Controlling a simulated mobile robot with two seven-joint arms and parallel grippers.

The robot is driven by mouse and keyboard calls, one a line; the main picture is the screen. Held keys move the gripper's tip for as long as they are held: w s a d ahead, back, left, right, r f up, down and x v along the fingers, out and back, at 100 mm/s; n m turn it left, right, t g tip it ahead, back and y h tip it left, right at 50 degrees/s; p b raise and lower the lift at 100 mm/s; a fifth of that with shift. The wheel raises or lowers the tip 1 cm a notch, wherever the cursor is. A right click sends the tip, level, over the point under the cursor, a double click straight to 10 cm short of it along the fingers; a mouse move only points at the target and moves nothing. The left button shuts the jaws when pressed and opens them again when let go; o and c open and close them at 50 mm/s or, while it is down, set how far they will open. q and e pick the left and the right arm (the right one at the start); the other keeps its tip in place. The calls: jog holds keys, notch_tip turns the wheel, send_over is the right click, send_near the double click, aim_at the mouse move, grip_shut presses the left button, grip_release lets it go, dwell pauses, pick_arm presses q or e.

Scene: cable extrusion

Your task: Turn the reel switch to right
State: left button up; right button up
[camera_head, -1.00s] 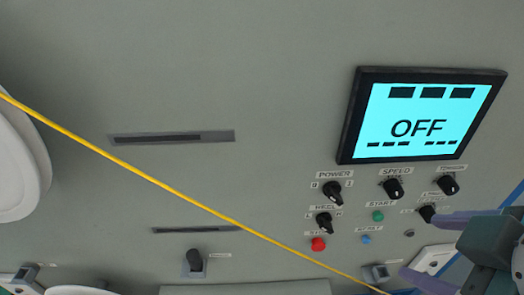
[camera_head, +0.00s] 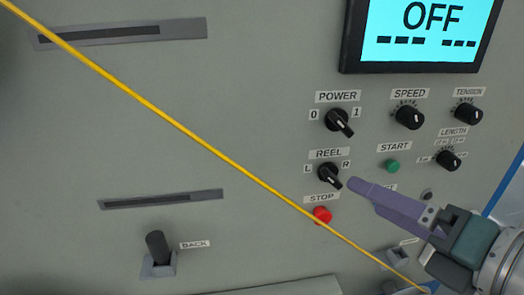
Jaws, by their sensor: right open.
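The reel switch (camera_head: 328,174) is a black rotary knob under the REEL label, between the marks L and R. The white line on its pointer end is turned to the lower right. My right gripper (camera_head: 355,186) comes in from the lower right, with purple fingers pointing left. Its fingertips show just right of the reel switch, with a small gap between them in the picture. I see one finger clearly; the other seems hidden behind it. The gripper is open and empty. My left gripper is out of view.
Around the switch are the power knob (camera_head: 337,120), the red stop button (camera_head: 322,215), the green start button (camera_head: 392,166), and the speed knob (camera_head: 408,116). A yellow cable (camera_head: 190,134) crosses the panel diagonally. A screen (camera_head: 424,30) above reads OFF.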

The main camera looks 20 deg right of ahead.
aim_at(337, 182)
jog(key=p+x, duration=0.1)
jog(key=x, duration=0.7)
jog(key=shift+c, duration=0.3)
grip_shut()
